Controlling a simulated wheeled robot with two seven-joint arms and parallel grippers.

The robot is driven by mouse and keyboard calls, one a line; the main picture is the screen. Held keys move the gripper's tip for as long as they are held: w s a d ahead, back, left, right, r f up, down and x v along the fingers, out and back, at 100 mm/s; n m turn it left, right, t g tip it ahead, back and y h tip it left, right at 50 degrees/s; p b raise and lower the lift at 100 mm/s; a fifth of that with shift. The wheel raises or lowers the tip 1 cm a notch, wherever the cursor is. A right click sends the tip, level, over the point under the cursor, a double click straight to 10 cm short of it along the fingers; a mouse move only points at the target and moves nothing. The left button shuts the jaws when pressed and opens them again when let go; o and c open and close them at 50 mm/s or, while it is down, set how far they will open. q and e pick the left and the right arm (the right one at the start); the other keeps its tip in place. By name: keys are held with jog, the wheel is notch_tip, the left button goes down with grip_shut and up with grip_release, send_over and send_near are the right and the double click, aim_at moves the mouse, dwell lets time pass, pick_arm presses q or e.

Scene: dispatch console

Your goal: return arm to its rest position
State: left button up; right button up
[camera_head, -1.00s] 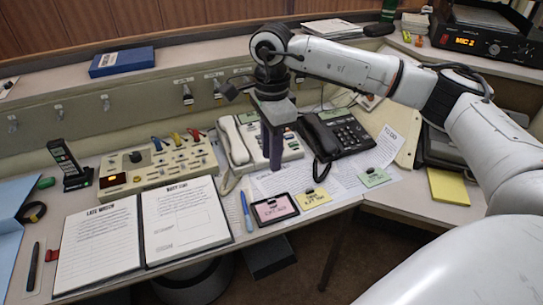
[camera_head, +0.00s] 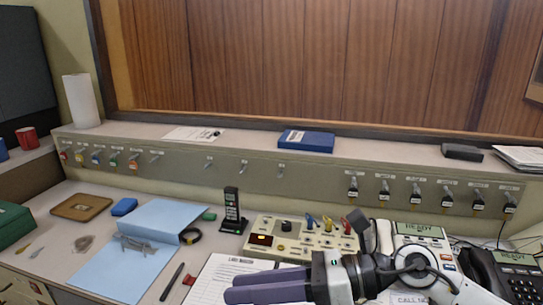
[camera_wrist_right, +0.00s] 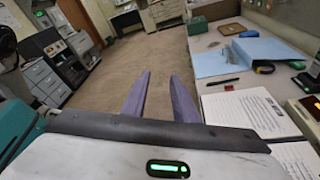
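My right arm comes in from the lower right in the head view. Its gripper (camera_head: 268,287) points left over the front of the desk, above the open log book (camera_head: 222,277). In the right wrist view, the two purple fingers of the right gripper (camera_wrist_right: 160,95) stand apart with only carpet showing between them, so it is open and empty. The log book (camera_wrist_right: 247,110) lies to the right of the fingers there. My left gripper is in neither view.
The beige switch panel (camera_head: 300,240), a black handset in its stand (camera_head: 232,212), and a white phone (camera_head: 420,240) stand behind my right gripper. A blue folder (camera_head: 120,260) lies at left. In the wrist view, open carpet (camera_wrist_right: 140,50) lies beyond the fingers.

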notch_tip(320, 180, up, 8)
jog(key=w+m+t+y, duration=0.2)
jog(key=m+t+y, duration=0.2)
jog(key=m+t, duration=0.4)
jog(key=w+d+m+t+h, duration=0.5)
jog(key=d+m+t, duration=0.25)
jog(key=m, duration=0.75)
jog(key=d+f+m+h, duration=1.2)
jog(key=f+m, duration=0.1)
jog(key=m, duration=0.1)
jog(key=s+d+f+m+g+h, duration=0.3)
jog(key=s+d+f+m+g, duration=0.15)
jog(key=s+f, duration=0.4)
jog(key=s+d+f+m+g, duration=0.1)
jog(key=s+f+m+g, duration=0.1)
jog(key=s+f+g, duration=0.5)
jog(key=s+f+m+g, duration=0.25)
jog(key=s+f, duration=0.25)
jog(key=s, duration=0.5)
jog(key=w+a+f+t+y, duration=0.1)
jog(key=w+a+f+t, duration=0.1)
jog(key=f, duration=0.4)
jog(key=w+a+f+t+y, duration=0.2)
jog(key=a+f+t, duration=0.1)
jog(key=f, duration=0.3)
jog(key=shift+t, duration=0.35)
